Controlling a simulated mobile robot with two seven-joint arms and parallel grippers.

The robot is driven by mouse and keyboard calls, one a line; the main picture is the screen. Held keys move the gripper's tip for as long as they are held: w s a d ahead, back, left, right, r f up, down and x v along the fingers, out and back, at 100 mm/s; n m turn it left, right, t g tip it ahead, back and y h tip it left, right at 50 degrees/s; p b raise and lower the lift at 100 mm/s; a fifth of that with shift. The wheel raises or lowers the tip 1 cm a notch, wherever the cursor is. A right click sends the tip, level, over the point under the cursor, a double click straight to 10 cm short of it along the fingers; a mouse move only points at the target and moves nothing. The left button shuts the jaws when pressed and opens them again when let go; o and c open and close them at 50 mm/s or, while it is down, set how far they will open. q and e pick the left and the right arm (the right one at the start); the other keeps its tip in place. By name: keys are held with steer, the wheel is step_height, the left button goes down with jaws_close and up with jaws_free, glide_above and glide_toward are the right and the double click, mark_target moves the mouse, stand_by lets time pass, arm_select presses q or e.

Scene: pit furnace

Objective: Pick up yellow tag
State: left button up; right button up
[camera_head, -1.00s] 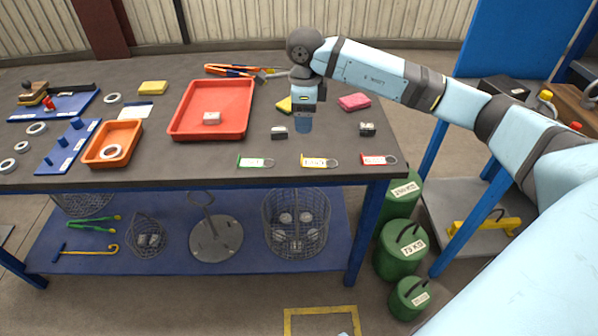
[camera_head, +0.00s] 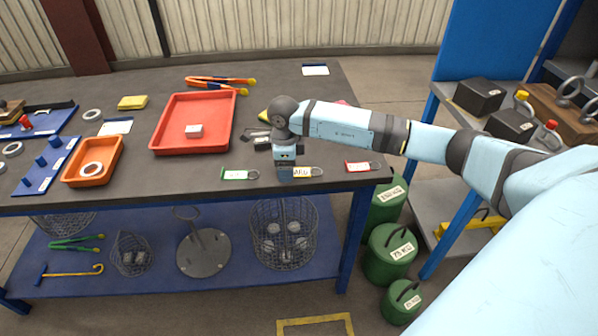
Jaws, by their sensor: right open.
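The yellow tag (camera_head: 304,173) lies flat near the front edge of the dark table, with a white label and a ring at its right end. My right gripper (camera_head: 286,174) is open and points down at the tag's left end, which it partly hides. I cannot tell whether the fingers touch the tag. A green tag (camera_head: 238,175) lies to the left and a red tag (camera_head: 362,167) to the right, each with a ring. My left gripper is not in view.
A red tray (camera_head: 165,147) with a small pale block (camera_head: 194,131) stands behind and left. An orange tray (camera_head: 68,172) holds a ring. Orange pliers (camera_head: 218,82) lie at the back. My right arm hides part of the table behind the tags.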

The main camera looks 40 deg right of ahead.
steer(key=shift+f, duration=0.2)
steer(key=shift+c, duration=0.5)
steer(key=c, duration=0.9)
steer(key=shift+r, duration=0.1)
